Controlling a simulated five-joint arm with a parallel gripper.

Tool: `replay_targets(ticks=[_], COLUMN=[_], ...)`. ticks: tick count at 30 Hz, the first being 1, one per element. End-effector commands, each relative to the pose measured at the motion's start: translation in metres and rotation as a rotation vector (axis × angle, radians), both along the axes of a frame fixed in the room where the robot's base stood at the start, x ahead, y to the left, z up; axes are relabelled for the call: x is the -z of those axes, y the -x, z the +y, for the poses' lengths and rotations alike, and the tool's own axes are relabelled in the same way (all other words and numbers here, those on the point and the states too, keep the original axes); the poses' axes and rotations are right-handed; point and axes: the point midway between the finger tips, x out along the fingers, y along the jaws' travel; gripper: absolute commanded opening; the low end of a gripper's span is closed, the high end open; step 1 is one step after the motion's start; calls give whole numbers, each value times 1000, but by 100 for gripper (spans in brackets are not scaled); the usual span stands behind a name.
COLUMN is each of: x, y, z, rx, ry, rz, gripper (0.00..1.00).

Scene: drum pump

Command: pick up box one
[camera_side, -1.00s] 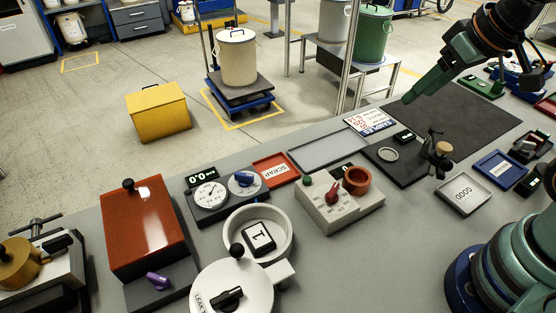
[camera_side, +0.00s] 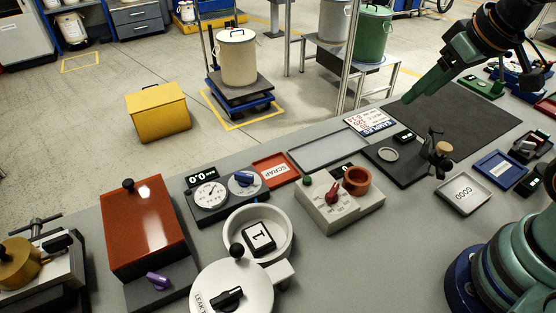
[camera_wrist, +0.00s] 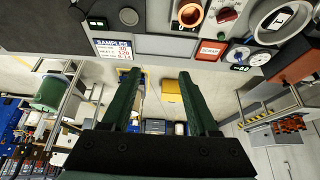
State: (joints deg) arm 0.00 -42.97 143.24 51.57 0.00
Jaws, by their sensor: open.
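Box one (camera_side: 259,236) is a small dark box with a white top marked 1. It lies inside a round white bowl-like chamber (camera_side: 231,222) at the front middle of the bench in the side view. Box one also shows small in the wrist view (camera_wrist: 276,22), at the upper right inside the round chamber. My gripper (camera_side: 412,93) is at the upper right of the side view, well above the bench and far from box one. In the wrist view its two green fingers (camera_wrist: 166,95) are spread apart with nothing between them.
A round lid (camera_side: 215,290) with a black knob stands in front of the chamber. A red-topped case (camera_side: 148,225) is left of it, a gauge unit (camera_side: 225,190) behind, and a dial box with an orange ring (camera_side: 340,200) to the right. The grey tray (camera_side: 328,150) is empty.

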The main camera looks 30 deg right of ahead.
Motion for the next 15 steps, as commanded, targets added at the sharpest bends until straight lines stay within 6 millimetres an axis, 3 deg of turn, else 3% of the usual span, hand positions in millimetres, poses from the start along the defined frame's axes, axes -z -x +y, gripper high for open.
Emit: replay_targets(ticks=[2,5,6,15], x=[0,0,0,-1], y=[0,0,0,-4], z=[0,0,0,6], rx=[0,0,0,24], ry=[0,0,0,-23], rz=[0,0,0,12], gripper=[60,95,100,100])
